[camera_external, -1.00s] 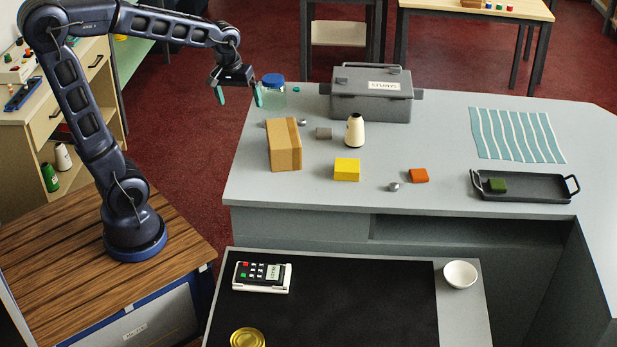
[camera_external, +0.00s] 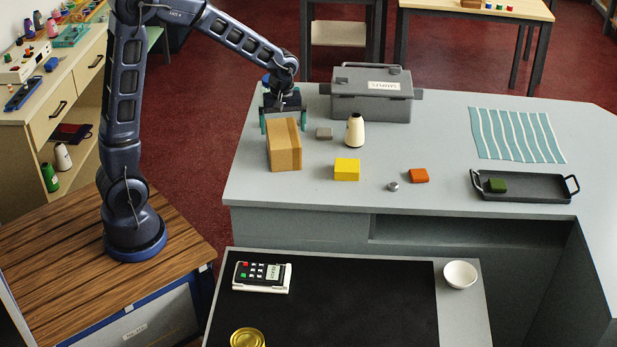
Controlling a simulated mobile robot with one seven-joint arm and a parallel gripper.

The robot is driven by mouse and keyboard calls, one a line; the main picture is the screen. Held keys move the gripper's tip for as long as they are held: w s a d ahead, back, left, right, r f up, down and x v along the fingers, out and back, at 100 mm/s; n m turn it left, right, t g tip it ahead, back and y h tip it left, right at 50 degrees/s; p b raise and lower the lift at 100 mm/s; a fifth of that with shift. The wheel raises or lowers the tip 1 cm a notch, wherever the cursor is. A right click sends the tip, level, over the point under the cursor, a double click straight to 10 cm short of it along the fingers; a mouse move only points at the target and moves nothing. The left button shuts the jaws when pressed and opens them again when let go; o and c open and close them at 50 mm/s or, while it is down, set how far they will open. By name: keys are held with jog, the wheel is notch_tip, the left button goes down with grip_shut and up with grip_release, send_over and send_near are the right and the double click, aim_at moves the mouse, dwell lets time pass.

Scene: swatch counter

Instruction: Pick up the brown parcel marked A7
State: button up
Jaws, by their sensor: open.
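The brown parcel (camera_external: 284,150) stands upright near the left end of the grey counter (camera_external: 310,190). No A7 mark can be read on the faces in view. My gripper (camera_external: 283,123) is open, pointing down at the parcel's top end. One teal fingertip shows to the left of the parcel's top and the other to the right. I cannot tell whether the fingers are around the parcel or just behind it. No contact can be made out.
A white bottle (camera_external: 355,131) and a small grey block (camera_external: 324,133) stand right of the parcel. A yellow block (camera_external: 347,169) is nearer the front. A grey lidded case (camera_external: 371,95) is behind.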

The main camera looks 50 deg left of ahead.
aim_at(283, 134)
notch_tip(283, 134, down, 4)
jog(key=shift+r, duration=0.15)
jog(key=shift+w+a+f, duration=0.1)
jog(key=shift+a+f, duration=0.05)
jog(key=shift+f, duration=1.15)
jog(key=shift+w+a+f, duration=0.1)
jog(key=shift+a+f, duration=0.05)
jog(key=shift+f, duration=1.15)
jog(key=c, duration=1.1)
jog(key=shift+r, duration=0.1)
